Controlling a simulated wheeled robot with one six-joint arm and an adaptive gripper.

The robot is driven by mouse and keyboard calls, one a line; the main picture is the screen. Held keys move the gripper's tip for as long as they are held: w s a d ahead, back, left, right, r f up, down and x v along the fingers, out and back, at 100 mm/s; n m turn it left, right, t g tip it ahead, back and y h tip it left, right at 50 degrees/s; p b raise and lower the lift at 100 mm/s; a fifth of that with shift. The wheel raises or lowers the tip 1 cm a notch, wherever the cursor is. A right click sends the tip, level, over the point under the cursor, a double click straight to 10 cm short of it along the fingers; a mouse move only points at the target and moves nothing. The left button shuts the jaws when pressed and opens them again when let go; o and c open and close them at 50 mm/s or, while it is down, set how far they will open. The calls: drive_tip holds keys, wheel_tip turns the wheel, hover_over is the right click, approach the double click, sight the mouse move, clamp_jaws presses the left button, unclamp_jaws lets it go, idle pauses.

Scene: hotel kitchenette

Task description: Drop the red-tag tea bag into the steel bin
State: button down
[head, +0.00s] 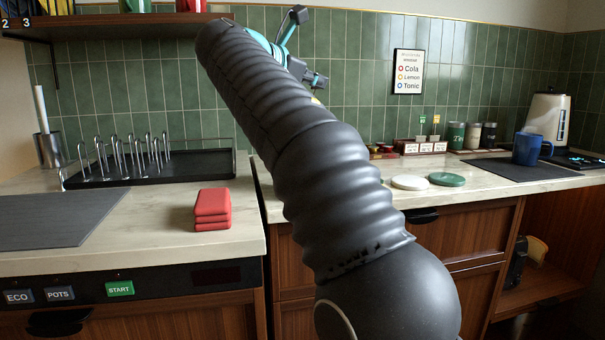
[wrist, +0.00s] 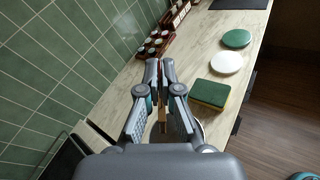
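My gripper (wrist: 161,66) is in the middle of the wrist view, above the counter, with its fingers nearly together. A thin tan and reddish strip (wrist: 162,104) shows between the fingers and looks like the tea bag; its tag cannot be read clearly. In the head view my gripper (head: 318,80) is mostly hidden behind my arm, high in front of the tiles. A pale round rim (wrist: 201,127) shows below the gripper in the wrist view, mostly covered by it; it may be the steel bin. Green and yellow tags (head: 422,120) stand up from the tea rack (head: 420,147).
A green and yellow sponge (wrist: 210,94), a white disc (head: 410,182) and a green disc (head: 447,179) lie on the right counter. A blue mug (head: 527,148) and kettle stand farther right. Red folded cloths (head: 212,209) and a black dish rack (head: 190,165) are left.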

drive_tip(key=shift+f+b, duration=1.9)
drive_tip(key=shift+f, duration=0.7)
drive_tip(key=c, duration=1.2)
unclamp_jaws()
drive_tip(key=shift+c, duration=0.2)
drive_tip(key=shift+s+a, duration=0.1)
drive_tip(key=v, duration=1.2)
